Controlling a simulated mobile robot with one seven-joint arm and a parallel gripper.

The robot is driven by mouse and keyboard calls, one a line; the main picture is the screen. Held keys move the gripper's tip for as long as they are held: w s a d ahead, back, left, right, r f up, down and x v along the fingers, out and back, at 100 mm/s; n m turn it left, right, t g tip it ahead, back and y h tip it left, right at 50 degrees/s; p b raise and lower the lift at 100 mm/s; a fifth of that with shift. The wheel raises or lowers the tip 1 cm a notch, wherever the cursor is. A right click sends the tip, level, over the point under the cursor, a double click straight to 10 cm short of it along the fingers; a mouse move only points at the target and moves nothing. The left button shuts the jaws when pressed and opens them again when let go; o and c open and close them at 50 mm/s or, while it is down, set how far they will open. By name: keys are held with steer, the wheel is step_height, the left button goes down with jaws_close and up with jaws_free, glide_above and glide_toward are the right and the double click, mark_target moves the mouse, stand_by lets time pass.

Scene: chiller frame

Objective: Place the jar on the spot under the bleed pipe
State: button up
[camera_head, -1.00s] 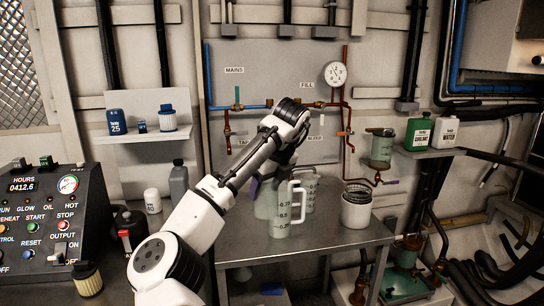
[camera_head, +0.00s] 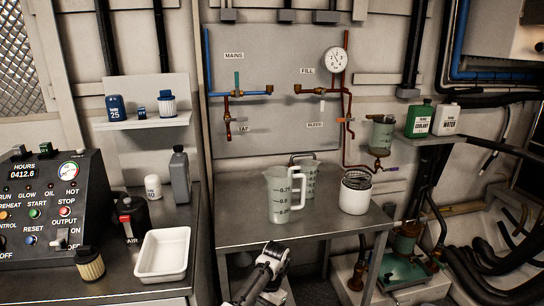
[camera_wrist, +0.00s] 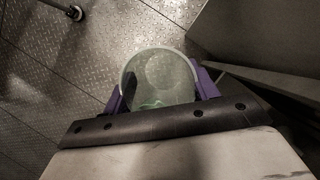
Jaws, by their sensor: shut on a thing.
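In the wrist view a round, translucent pale-green jar (camera_wrist: 158,72) sits between the purple fingers of my gripper (camera_wrist: 160,91), which is shut on it. I look at the jar end-on, with patterned metal floor beyond it. In the head view part of my arm shows at the bottom centre; my gripper and the jar cannot be made out there. A copper bleed pipe (camera_head: 345,148) runs down from near the BLEED label (camera_head: 315,125) to a purple-handled valve (camera_head: 390,168). I cannot make out a marked spot under it.
Two measuring jugs, the front one (camera_head: 279,203), and a white canister (camera_head: 354,200) stand on the metal table (camera_head: 300,229). A white tray (camera_head: 162,274) lies on the left bench. Pipes and a green unit (camera_head: 400,283) crowd the lower right. The table's right front is clear.

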steer(key=s+d+f+n+h, duration=0.2)
steer(key=s+f+n, duration=0.4)
steer(key=s+f, duration=0.5)
step_height(320, 180, down, 2)
steer(key=shift+s+d+f+n+g+h, duration=0.1)
steer(key=shift+s+d+n+g+h, duration=0.2)
steer(key=shift+d, duration=0.35)
steer(key=shift+w+d, duration=0.1)
steer(key=shift+d, duration=0.05)
